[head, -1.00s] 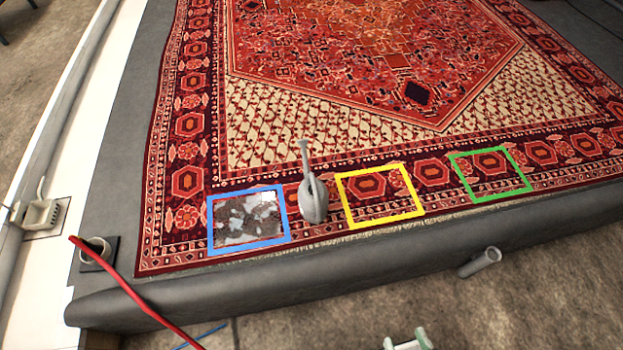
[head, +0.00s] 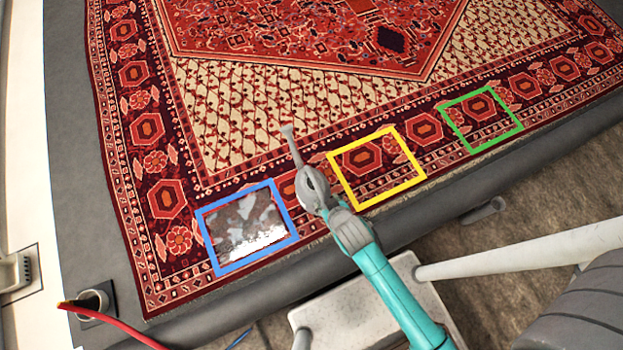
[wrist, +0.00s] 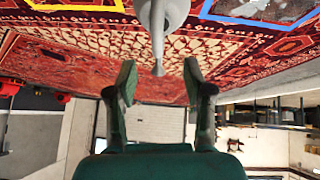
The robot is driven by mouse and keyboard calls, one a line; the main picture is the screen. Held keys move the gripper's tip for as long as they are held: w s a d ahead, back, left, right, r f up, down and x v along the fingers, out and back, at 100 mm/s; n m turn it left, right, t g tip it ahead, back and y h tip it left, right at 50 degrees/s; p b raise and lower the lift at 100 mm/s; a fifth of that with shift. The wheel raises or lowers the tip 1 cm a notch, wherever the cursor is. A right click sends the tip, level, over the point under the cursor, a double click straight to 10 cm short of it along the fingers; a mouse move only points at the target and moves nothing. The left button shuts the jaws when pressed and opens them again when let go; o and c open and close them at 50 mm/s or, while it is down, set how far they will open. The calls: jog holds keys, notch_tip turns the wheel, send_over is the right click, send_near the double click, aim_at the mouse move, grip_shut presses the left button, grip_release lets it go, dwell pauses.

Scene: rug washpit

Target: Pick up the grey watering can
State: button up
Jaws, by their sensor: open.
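The grey watering can (head: 311,187) stands on the rug's border between the blue and yellow frames, its long spout pointing away from me. My gripper (head: 338,210) is just on the near side of the can in the head view and overlaps its lower part. In the wrist view my gripper (wrist: 160,68) is open, with its two fingers apart and nothing between the pads that I can make out as held. The can (wrist: 162,12) shows there at the top, cut off by the edge, its spout lined up between the fingertips. I cannot tell whether anything touches.
A blue frame (head: 210,240) around a wet, shiny patch lies left of the can. A yellow frame (head: 417,168) lies close on its right, and a green frame (head: 514,118) farther right. A red hose (head: 125,329) and a pipe (head: 483,210) are near the platform's edge.

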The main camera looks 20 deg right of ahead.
aim_at(311, 174)
jog(key=w+f+g, duration=0.1)
jog(key=w, duration=0.3)
jog(key=w+f+g+h, duration=0.1)
jog(key=w+f, duration=0.1)
jog(key=w, duration=0.2)
jog(key=w+f+g, duration=0.1)
jog(key=w+f, duration=0.1)
jog(key=w, duration=0.3)
jog(key=shift+a+f+m, duration=0.15)
jog(key=shift+f+m, duration=0.1)
jog(key=shift+m, duration=0.05)
jog(key=x, duration=0.4)
jog(key=shift+s+d, duration=0.3)
jog(key=shift+d, duration=0.1)
jog(key=shift+w+d+f, duration=0.1)
jog(key=shift+w+f, duration=0.1)
jog(key=shift+f, duration=0.35)
jog(key=shift+c, duration=0.3)
grip_shut()
jog(key=shift+w+r, duration=0.1)
